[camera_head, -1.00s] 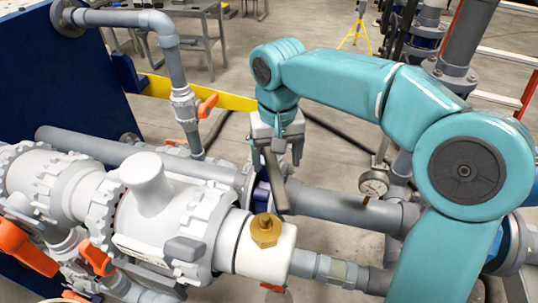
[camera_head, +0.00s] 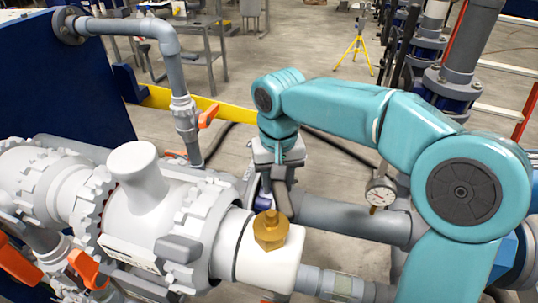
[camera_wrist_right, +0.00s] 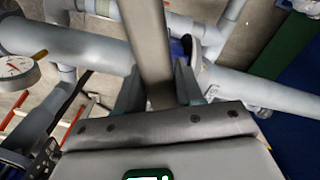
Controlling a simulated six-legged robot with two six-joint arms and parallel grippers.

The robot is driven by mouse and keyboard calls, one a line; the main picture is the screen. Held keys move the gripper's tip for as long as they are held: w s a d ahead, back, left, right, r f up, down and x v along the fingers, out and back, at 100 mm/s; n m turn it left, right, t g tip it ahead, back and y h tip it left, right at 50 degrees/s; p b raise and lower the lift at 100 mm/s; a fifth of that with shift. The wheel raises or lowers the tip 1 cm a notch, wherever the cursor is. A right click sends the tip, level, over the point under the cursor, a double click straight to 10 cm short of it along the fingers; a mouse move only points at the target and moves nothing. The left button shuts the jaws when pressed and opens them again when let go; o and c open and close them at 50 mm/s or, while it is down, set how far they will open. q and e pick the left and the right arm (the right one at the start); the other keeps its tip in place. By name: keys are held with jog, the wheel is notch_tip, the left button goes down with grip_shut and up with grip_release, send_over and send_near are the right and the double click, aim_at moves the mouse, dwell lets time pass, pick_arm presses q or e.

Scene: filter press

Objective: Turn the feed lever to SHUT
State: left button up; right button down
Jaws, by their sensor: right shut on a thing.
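The feed lever is a flat grey-brown bar (camera_head: 281,196) beside the large pipe, behind the white filter body. My right gripper (camera_head: 275,172) comes down on it from above, and its jaws hide part of the bar. In the right wrist view the lever (camera_wrist_right: 147,45) runs between the two fingers of the gripper (camera_wrist_right: 157,88), which is shut on it. A blue valve part shows just beyond the fingers. No SHUT marking is readable. My left gripper is not in view.
A brass fitting (camera_head: 270,230) stands on the white body in front of the lever. A dial gauge (camera_head: 380,192) stands to the right on the pipe (camera_head: 350,220). An orange-handled valve (camera_head: 208,116) is at the back left. Open floor lies behind.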

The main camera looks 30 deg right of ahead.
jog(key=shift+w+a+r+m+p, duration=0.15)
jog(key=shift+w+a+m+p, duration=0.2)
jog(key=shift+a+m, duration=0.4)
jog(key=w+a+m, duration=0.1)
jog(key=m, duration=0.1)
jog(key=w+a+m+p, duration=0.1)
jog(key=m, duration=0.1)
jog(key=shift+w+a+m, duration=0.2)
jog(key=shift+m, duration=0.05)
jog(key=c, duration=0.9)
grip_release()
jog(key=o, duration=0.4)
jog(key=shift+w+a, duration=0.2)
jog(key=shift+a, duration=0.05)
notch_tip(320, 180, up, 7)
jog(key=p, duration=0.6)
jog(key=shift+d+p, duration=0.1)
jog(key=shift+p, duration=0.25)
